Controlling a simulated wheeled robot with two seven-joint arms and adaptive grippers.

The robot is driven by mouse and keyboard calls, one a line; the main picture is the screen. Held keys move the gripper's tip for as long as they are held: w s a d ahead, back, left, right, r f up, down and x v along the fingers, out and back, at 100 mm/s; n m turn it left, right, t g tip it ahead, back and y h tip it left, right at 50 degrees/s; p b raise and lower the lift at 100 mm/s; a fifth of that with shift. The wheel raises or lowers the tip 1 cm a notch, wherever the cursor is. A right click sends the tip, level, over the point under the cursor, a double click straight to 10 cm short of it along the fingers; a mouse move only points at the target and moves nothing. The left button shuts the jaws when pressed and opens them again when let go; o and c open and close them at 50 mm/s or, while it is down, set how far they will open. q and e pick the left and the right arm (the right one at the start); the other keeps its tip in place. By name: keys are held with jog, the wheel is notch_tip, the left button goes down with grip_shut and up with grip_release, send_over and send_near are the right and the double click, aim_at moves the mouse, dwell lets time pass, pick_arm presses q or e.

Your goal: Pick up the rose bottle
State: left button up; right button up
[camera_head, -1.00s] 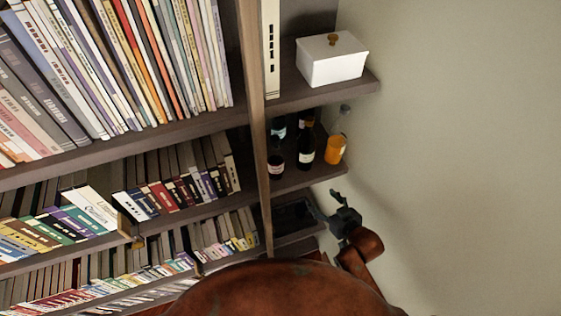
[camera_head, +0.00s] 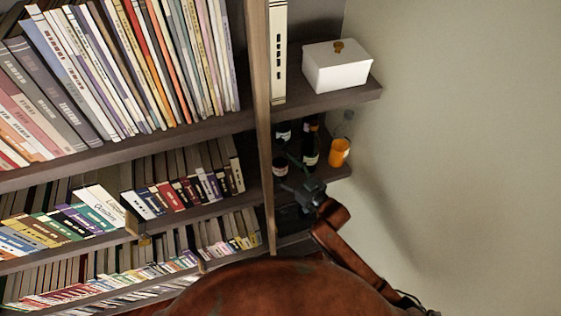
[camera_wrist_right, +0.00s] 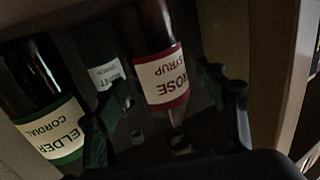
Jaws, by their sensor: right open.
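The rose bottle (camera_wrist_right: 160,65) is dark red with a white "ROSE SYRUP" label, upside down in the right wrist view. It stands beyond and between the spread fingers of my right gripper (camera_wrist_right: 165,130), which is open and empty. In the head view the rose bottle (camera_head: 280,167) stands on the small shelf beside the wooden upright, and my right gripper (camera_head: 294,182) is just in front of it, partly covering the bottles' lower parts. I cannot tell whether a finger touches it. My left gripper is not in view.
A dark elder cordial bottle (camera_wrist_right: 45,100) stands close beside the rose bottle. A mint bottle (camera_wrist_right: 108,75) is behind. The wooden upright (camera_head: 264,130) borders the left. A white box (camera_head: 337,68) sits above.

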jog(key=shift+w+a+f, duration=0.15)
jog(key=shift+w+a, duration=0.3)
jog(key=shift+w, duration=0.1)
jog(key=shift+c, duration=0.4)
jog(key=c, duration=1.6)
